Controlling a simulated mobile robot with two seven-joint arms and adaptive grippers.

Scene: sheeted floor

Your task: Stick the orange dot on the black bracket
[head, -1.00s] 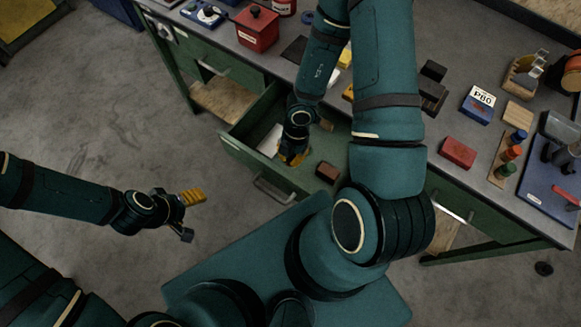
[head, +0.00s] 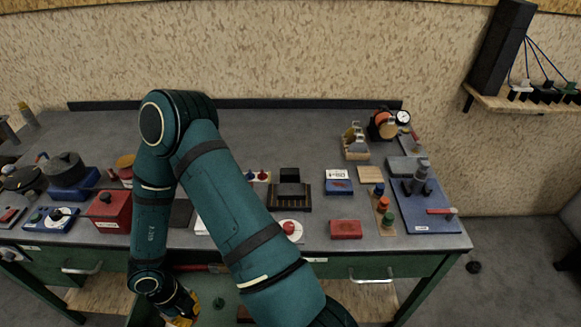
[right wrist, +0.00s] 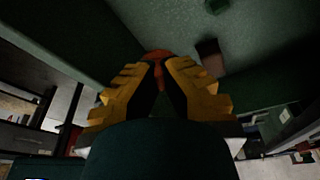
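My right gripper (head: 182,318) is low in the open drawer at the bottom of the head view, its yellow fingers partly cut off. In the right wrist view its fingertips (right wrist: 161,66) are close together. A dark orange-red piece (right wrist: 158,54) shows at the tips; it may be the orange dot. I cannot tell if it is gripped or lies beyond them. A black slotted piece with a dark block (head: 290,193) stands on the bench; I cannot tell if it is the black bracket. My left gripper is not in view.
The open drawer holds a green disc (head: 218,303) and a brown-red block (right wrist: 209,55). The grey bench (head: 270,135) carries a red box (head: 108,210), a red block (head: 346,229), a blue-and-white box (head: 338,182) and a blue board (head: 430,210). Its back strip is mostly clear.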

